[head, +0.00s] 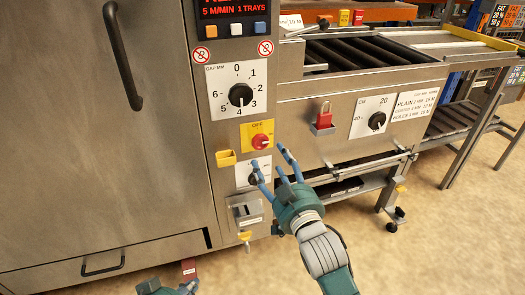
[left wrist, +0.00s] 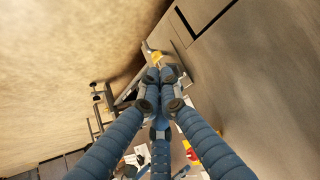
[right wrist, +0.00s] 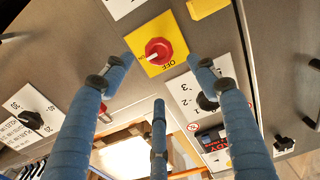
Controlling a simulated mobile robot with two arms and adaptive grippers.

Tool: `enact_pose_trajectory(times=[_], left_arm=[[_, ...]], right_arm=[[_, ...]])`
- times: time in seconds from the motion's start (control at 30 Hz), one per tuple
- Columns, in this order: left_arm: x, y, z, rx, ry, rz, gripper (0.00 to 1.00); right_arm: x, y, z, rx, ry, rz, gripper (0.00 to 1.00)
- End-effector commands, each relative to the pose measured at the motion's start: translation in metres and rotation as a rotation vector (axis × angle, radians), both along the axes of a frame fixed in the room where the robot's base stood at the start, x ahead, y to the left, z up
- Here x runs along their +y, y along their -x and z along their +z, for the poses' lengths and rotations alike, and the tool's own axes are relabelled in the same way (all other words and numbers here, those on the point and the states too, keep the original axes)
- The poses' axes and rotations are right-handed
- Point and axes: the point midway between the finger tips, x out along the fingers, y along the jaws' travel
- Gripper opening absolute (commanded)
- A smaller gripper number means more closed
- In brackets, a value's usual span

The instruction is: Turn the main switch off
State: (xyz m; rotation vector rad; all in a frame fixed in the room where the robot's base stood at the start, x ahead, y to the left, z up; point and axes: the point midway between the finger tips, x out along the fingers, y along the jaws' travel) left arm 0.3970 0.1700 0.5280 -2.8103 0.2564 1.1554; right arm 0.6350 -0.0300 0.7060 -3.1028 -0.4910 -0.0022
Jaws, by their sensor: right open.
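The main switch is a red rotary knob (head: 260,141) on a yellow plate (head: 247,130) on the machine's front panel. "OFF" is printed at the plate's top, and the knob's white mark points to the right, away from that word. My right gripper (head: 271,158) is open just below and right of the knob, its fingers spread. In the right wrist view the knob (right wrist: 158,51) shows upside down between the two outer fingertips, apart from them. My left gripper (head: 170,287) is low at the frame's bottom edge, mostly cut off. In the left wrist view its fingertips (left wrist: 159,74) are together.
A gap dial (head: 240,95) sits above the switch and a smaller dial (head: 253,178) below. A yellow holder (head: 226,158) is at the left. A red padlock (head: 324,116) hangs on the conveyor side panel, near a cm dial (head: 376,121). A red tag-like thing (head: 189,269) shows beside my left gripper.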

Motion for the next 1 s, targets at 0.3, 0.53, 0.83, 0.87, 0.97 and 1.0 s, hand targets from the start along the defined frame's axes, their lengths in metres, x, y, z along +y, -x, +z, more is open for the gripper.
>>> enact_pose_trajectory(times=[0.3, 0.53, 0.83, 0.87, 0.97, 1.0], left_arm=[[-0.019, -0.047, 0.045, -0.269, 0.062, -0.02, 0.0], [-0.029, -0.068, 0.082, -0.44, 0.101, -0.032, 0.0], [-0.033, -0.076, 0.103, -0.531, 0.123, -0.036, 0.0], [-0.033, -0.076, 0.104, -0.533, 0.124, -0.036, 0.0], [-0.033, -0.076, 0.104, -0.534, 0.124, -0.036, 0.0], [-0.033, -0.076, 0.104, -0.534, 0.124, -0.036, 0.0]], right_arm=[[0.016, -0.047, -0.002, -0.001, 0.0, 0.001, 0.59], [0.024, -0.073, -0.002, 0.001, -0.001, 0.001, 0.59], [0.028, -0.085, -0.001, 0.001, -0.001, 0.001, 0.59], [0.028, -0.085, -0.001, 0.001, -0.001, 0.001, 0.59], [0.028, -0.085, -0.001, 0.001, -0.001, 0.001, 0.59], [0.028, -0.085, -0.001, 0.001, -0.001, 0.001, 0.59]])
